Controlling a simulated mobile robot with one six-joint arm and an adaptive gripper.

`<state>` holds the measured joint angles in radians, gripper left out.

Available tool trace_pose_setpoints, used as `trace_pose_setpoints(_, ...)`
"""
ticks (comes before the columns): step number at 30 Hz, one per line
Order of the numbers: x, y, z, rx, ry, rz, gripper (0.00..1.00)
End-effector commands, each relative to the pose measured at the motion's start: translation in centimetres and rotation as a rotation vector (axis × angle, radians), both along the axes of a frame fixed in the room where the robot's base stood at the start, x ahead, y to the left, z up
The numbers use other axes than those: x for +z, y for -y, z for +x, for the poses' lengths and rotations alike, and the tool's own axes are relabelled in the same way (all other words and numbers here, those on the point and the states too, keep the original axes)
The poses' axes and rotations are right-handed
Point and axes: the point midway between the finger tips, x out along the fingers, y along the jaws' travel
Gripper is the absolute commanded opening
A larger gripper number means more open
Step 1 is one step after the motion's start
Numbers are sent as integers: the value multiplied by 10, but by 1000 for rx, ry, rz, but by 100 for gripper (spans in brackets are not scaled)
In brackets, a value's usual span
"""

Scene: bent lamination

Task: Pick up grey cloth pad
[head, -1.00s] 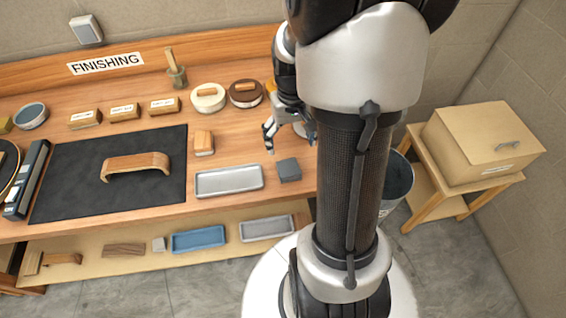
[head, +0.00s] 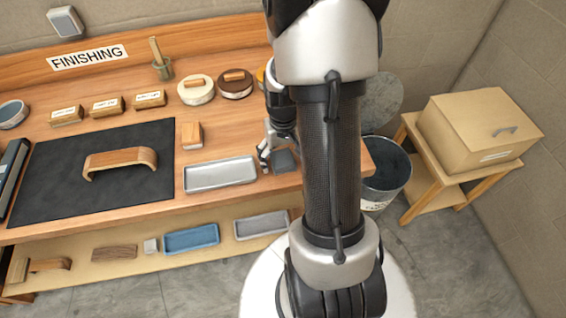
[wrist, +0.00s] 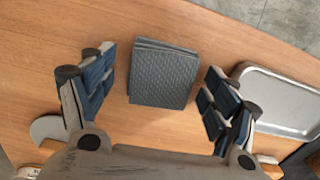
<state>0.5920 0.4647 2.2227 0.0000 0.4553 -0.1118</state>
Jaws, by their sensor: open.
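The grey cloth pad (wrist: 163,76) lies flat on the wooden bench in the wrist view, a squarish folded stack with a textured top. My gripper (wrist: 160,95) is open, with one blue-padded finger on each side of the pad and a visible gap to both. In the head view the pad (head: 284,161) is at the right part of the bench, partly hidden by my gripper (head: 272,155) and arm. Nothing is held.
A metal tray (head: 220,175) lies just left of the pad in the head view; the tray also shows close to one finger in the wrist view (wrist: 285,100). A sanding block (head: 192,135) and black mat (head: 60,165) lie further left. The bench edge is near.

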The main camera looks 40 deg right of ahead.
Motion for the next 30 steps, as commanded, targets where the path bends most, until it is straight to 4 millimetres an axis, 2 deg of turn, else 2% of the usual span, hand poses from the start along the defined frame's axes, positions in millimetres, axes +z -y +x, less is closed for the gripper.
trace_pose_setpoints(5, 1, 0, 0, 0, 1, 0, 79)
trace_pose_setpoints(23, 1, 0, 0, 0, 1, 0, 39)
trace_pose_setpoints(30, 2, 0, 0, 0, 2, -1, 38)
